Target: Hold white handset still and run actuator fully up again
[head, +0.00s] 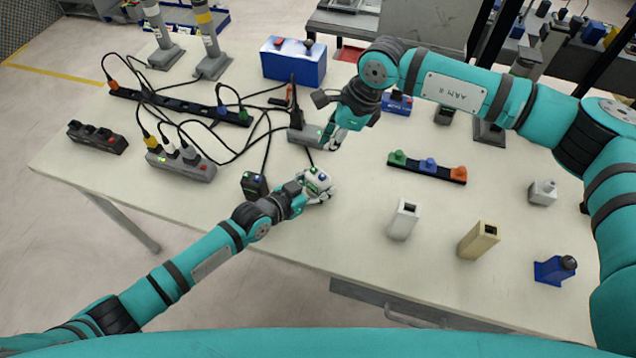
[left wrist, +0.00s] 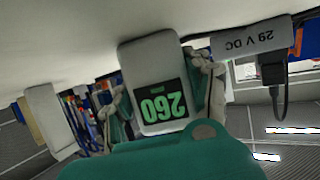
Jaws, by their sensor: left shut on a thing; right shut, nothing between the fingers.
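The white handset (head: 318,181) has small green and blue buttons on top and is near the middle of the table. My left gripper (head: 314,191) is shut on it, one finger on each side. In the left wrist view the handset (left wrist: 150,55) shows a lit display with green digits, upside down, seeming to read 260. My right gripper (head: 333,139) is shut and empty, just behind the handset and apart from it, beside a grey box (head: 304,134). Two grey columns (head: 157,35) (head: 208,42) stand at the back left. I cannot tell which is the actuator.
Black cables cross the left half, between a black power strip (head: 180,105) and a grey socket block (head: 180,166). A blue box (head: 293,62) stands behind. A black strip with coloured knobs (head: 428,168), a white holder (head: 403,220) and a beige holder (head: 479,240) stand right.

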